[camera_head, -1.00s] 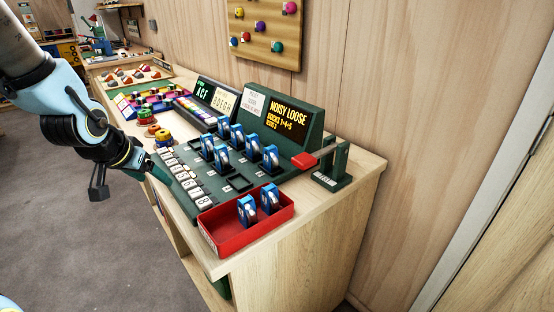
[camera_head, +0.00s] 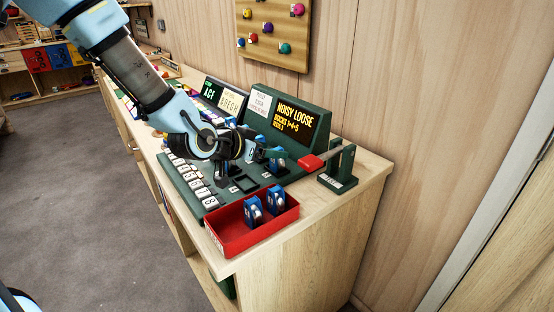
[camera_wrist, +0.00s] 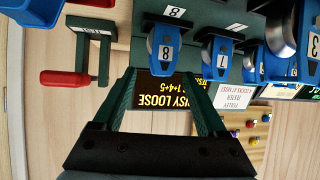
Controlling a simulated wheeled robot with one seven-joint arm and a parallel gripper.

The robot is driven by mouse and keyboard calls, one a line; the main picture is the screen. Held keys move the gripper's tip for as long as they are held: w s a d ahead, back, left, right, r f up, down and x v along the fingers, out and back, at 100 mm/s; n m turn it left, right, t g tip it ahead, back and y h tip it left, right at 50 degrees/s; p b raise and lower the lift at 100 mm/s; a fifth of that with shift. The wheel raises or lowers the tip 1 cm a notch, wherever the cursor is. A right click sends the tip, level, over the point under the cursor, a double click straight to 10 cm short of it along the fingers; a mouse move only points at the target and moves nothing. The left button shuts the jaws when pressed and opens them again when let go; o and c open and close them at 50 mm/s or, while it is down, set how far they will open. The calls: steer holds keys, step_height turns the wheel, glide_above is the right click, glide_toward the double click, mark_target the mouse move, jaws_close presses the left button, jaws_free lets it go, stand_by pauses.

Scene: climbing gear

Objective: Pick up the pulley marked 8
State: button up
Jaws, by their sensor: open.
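The pulley marked 8 (camera_wrist: 163,52) is blue with a silver wheel and a white number tag. It stands upright in its dock on the dark green board (camera_head: 207,192). In the wrist view it is just beyond and between my open fingertips (camera_wrist: 163,78), with no visible contact. In the head view my gripper (camera_head: 266,153) is over the right part of the board and partly hides the pulleys there. My gripper is open and empty.
The pulley marked 7 (camera_wrist: 222,62) stands close beside it. A test stand (camera_head: 340,170) with a red-handled lever (camera_head: 311,163) is to the right. A red tray (camera_head: 240,245) with two blue pulleys is in front. A sign (camera_head: 296,120) reading "NOISY LOOSE" rises behind.

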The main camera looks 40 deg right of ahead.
mark_target(277, 148)
steer(key=shift+p+x, duration=0.45)
steer(key=shift+x, duration=1.45)
steer(key=shift+w, duration=0.15)
jaws_close()
